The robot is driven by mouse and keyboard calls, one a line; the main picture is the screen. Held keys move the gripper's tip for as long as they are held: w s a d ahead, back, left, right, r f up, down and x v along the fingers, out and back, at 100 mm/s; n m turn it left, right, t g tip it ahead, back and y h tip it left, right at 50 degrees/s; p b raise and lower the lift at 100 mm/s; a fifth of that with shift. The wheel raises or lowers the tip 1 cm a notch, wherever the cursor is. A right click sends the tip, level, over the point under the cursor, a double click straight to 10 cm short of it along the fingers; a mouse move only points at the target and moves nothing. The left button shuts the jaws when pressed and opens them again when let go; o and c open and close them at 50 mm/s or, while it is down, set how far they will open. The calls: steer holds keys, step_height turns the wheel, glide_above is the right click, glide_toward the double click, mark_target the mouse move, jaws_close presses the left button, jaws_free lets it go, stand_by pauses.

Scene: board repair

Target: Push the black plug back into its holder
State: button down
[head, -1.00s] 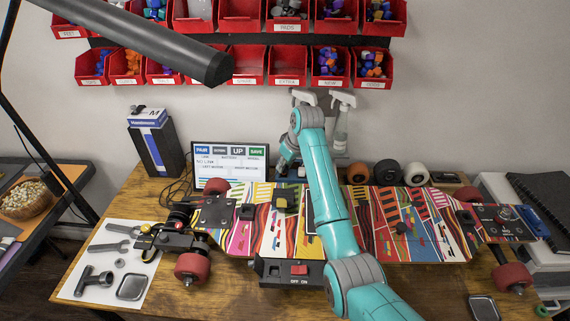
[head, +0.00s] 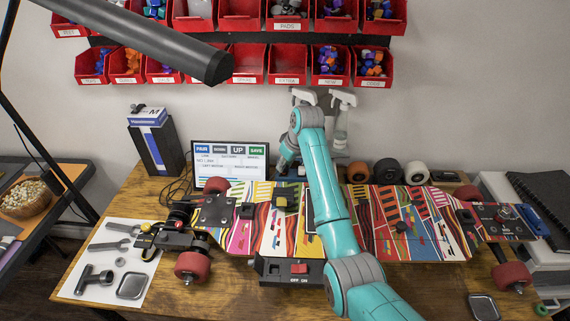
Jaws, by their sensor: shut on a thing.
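The board (head: 372,215) with a colourful striped deck lies across the wooden table. My gripper (head: 284,176) is at the far edge of the deck, left of my teal arm, pointing down. It looks shut on a small dark thing, most likely the black plug, but the jaws are too small and shaded to show it clearly. A black and yellow part (head: 282,202) sits on the deck just below my gripper in the picture. A small black block (head: 247,211) is to its left. I cannot tell which part is the plug's holder.
A black switch box with a red switch (head: 299,268) is at the board's near edge. A monitor (head: 230,165) stands behind the deck, with spray bottles (head: 341,125) and spare wheels (head: 388,171) further right. Tools lie on a white mat (head: 77,264) at left. A lamp arm (head: 130,35) hangs overhead.

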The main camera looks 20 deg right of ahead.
steer(key=shift+f, duration=0.5)
stand_by(0.4)
steer(key=c, duration=0.6)
jaws_free()
steer(key=shift+r, duration=1.55)
steer(key=shift+r, duration=3)
